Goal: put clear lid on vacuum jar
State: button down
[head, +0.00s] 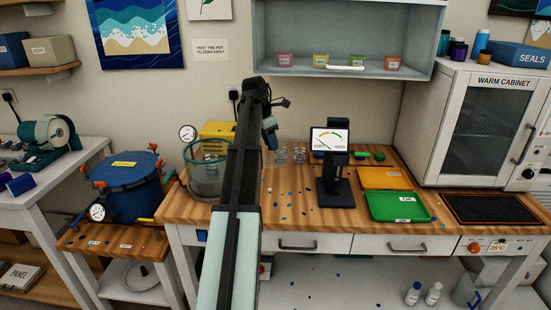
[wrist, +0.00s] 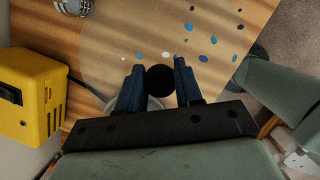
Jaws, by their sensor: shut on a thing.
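In the wrist view my gripper (wrist: 161,80) is shut on a round black knob (wrist: 160,81), one blue finger on each side. A faint, pale round area around the knob looks like the clear lid (wrist: 108,62); its edge is hard to make out against the wood. In the head view the clear glass vacuum jar (head: 205,178) stands at the bench's left end, left of my arm, which partly covers its right side. Part of a pale round rim (wrist: 113,103) shows behind my gripper in the wrist view; I cannot tell whether it is the jar.
A yellow machine (head: 217,130) stands behind the jar and shows left in the wrist view (wrist: 30,95). Clear cups (head: 290,155), a hardness gauge (head: 334,165), a green tray (head: 398,206) and an orange tray (head: 385,178) stand to the right. Coloured spots dot the bench.

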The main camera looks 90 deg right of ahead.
jog(key=w+r, duration=0.1)
jog(key=w+d+r, duration=0.1)
jog(key=w+r, duration=0.1)
jog(key=shift+w+d, duration=0.2)
jog(key=shift+d, duration=0.05)
jog(key=w+a+r+n+t+h, duration=0.1)
jog(key=w+r+n, duration=0.2)
jog(key=w, duration=0.6)
jog(key=w+a+r+n, duration=0.1)
jog(key=w+r+n, duration=0.25)
jog(key=w, duration=0.65)
notch_tip(320, 180, down, 8)
jog(key=shift+r, duration=0.2)
jog(key=shift+s+f, duration=0.1)
jog(key=shift+f, duration=0.45)
jog(key=c, duration=0.7)
grip_release()
jog(key=shift+o, duration=0.2)
jog(key=shift+r, duration=0.15)
notch_tip(320, 180, up, 8)
